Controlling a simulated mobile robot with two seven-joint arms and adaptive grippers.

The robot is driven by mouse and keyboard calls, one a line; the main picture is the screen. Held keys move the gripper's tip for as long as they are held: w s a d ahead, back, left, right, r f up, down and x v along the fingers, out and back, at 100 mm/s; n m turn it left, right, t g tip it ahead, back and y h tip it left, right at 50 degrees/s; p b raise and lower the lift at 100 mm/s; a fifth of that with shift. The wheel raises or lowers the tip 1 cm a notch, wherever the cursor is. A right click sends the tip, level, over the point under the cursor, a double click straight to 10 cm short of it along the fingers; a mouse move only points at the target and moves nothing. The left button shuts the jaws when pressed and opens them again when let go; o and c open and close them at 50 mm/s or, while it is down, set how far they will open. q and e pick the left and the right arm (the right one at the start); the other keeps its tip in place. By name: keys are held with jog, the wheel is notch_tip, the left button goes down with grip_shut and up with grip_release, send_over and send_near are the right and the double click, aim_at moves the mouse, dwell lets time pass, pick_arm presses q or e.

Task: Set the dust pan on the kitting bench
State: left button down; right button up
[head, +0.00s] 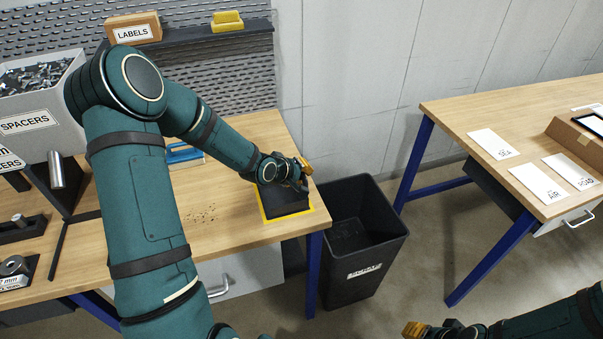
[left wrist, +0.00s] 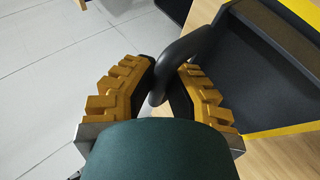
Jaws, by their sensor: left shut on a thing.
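The dark dust pan (head: 284,203) is at the right front corner of the wooden kitting bench (head: 245,137), over a yellow-edged square. In the left wrist view the dust pan (left wrist: 258,85) fills the right side, with yellow edging around it. My left gripper (head: 300,170) is shut on its dark curved handle (left wrist: 188,48), which passes between the yellow finger pads. I cannot tell whether the pan rests fully on the bench. My right gripper (head: 430,329) shows in part at the bottom edge, away from the bench; its jaw opening is unclear.
A black waste bin (head: 362,275) stands on the floor beside the bench corner. Dark crumbs (head: 200,214) and a blue-handled item (head: 183,153) lie on the bench. A spacer bin (head: 38,118) stands left. Another table (head: 450,112) with labelled cards is right.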

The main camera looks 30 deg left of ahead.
pick_arm(q)
jog(key=shift+f, duration=0.2)
jog(key=c, duration=1)
grip_release()
jog(key=shift+s, duration=0.1)
jog(key=v, duration=1.2)
jog(key=shift+d, duration=0.1)
